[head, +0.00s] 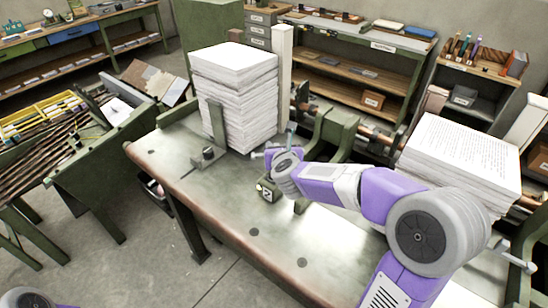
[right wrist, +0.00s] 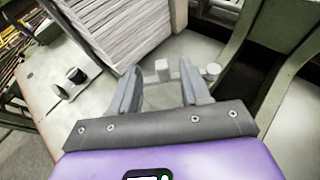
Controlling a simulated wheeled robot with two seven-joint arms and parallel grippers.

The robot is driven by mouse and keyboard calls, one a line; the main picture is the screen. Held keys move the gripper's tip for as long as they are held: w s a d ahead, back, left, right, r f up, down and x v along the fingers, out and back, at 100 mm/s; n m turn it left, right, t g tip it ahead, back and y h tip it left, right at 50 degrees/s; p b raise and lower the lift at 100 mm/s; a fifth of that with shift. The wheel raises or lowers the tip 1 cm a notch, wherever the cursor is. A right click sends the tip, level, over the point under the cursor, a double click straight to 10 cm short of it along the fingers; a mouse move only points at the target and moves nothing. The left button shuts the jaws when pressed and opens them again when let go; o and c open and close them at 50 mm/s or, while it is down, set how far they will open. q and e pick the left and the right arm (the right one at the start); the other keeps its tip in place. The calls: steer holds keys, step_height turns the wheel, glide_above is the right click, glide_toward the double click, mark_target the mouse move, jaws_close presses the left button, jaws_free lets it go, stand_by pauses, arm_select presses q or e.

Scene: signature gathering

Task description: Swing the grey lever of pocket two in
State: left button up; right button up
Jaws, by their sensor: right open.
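My right gripper (head: 264,152) reaches across the bench from the right, beside a tall paper stack, and is open. In the right wrist view its two grey fingers (right wrist: 163,88) stand apart with nothing clamped between them. A light grey lever-like part with short upright pegs (right wrist: 186,68) shows just beyond and between the fingertips; I cannot tell whether it touches them. The tall paper stack (head: 236,92) stands behind a green upright plate, and its side also shows in the right wrist view (right wrist: 125,32). My left gripper is not in view.
A green metal bench (head: 200,160) carries the stacks. Green machine frames (head: 335,130) stand right of the gripper. A second paper stack (head: 460,160) lies at the right, behind my right arm. A small black knob (head: 208,153) sits at the left. The bench front is mostly clear.

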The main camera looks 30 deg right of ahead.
mark_target(276, 144)
steer(key=shift+s+f+b+x, duration=0.1)
steer(key=shift+f+b+x, duration=0.15)
steer(key=shift+x, duration=1.15)
steer(key=shift+s+f+b+x, duration=0.1)
steer(key=shift+f+x, duration=0.1)
steer(key=shift+x, duration=1.2)
steer(key=shift+s+f+b+x, duration=0.1)
steer(key=shift+f+b+x, duration=0.15)
steer(key=shift+x, duration=1.15)
steer(key=shift+a, duration=0.1)
jaws_close()
